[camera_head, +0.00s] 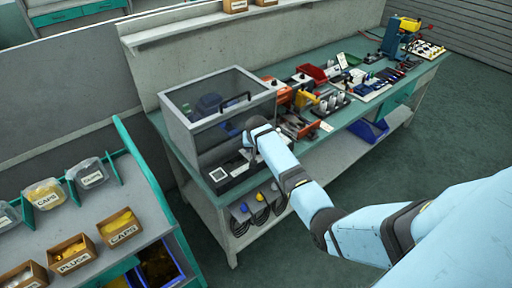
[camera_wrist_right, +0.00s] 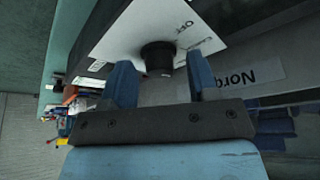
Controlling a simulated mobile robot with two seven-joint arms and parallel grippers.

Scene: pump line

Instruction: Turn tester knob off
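The tester is a grey cabinet with a clear hood (camera_head: 187,128) at the near left end of the green bench. In the right wrist view its knob (camera_wrist_right: 158,56) is a short black cylinder on a white plate (camera_wrist_right: 135,28) with an upside-down "OFF" label. My right gripper (camera_wrist_right: 161,76) is open, one blue finger on each side of the knob, with gaps visible between fingers and knob. I cannot tell whether the fingertips reach past its end. In the head view my right arm (camera_head: 312,195) reaches to the tester's front and hides the knob. My left gripper is not in view.
Tools and parts, including a yellow-and-blue machine (camera_head: 395,38), fill the bench to the right. A sloped rack with bins of caps and plugs (camera_head: 120,228) stands at left. A blue bin (camera_head: 369,131) sits below the bench. Open floor lies in front.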

